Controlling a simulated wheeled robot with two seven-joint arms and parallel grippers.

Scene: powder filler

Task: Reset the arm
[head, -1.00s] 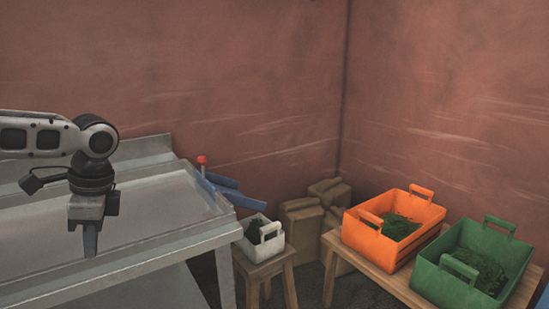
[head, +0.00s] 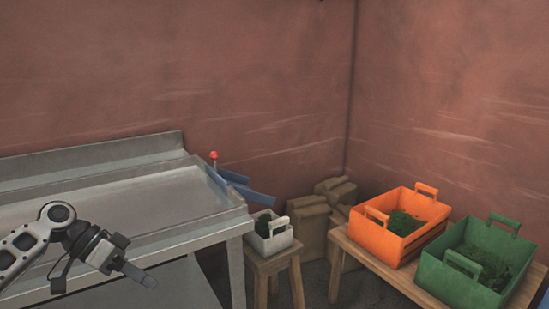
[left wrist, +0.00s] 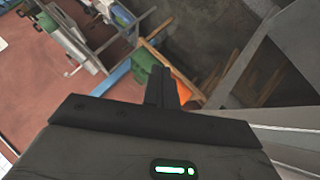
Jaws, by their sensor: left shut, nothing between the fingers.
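My left gripper (head: 150,281) is in the lower left of the head view, in front of the metal table (head: 120,210). Its fingers are shut with nothing between them, and it points right and slightly down. The shut fingers also show in the left wrist view (left wrist: 161,88), at the middle. My right gripper is not in view.
A white basket (head: 268,239) stands on a small stool by the table's right end. An orange crate (head: 385,245) and a green crate (head: 462,280), both with green contents, stand on a wooden bench at right. Brown sacks (head: 308,225) lean in the corner.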

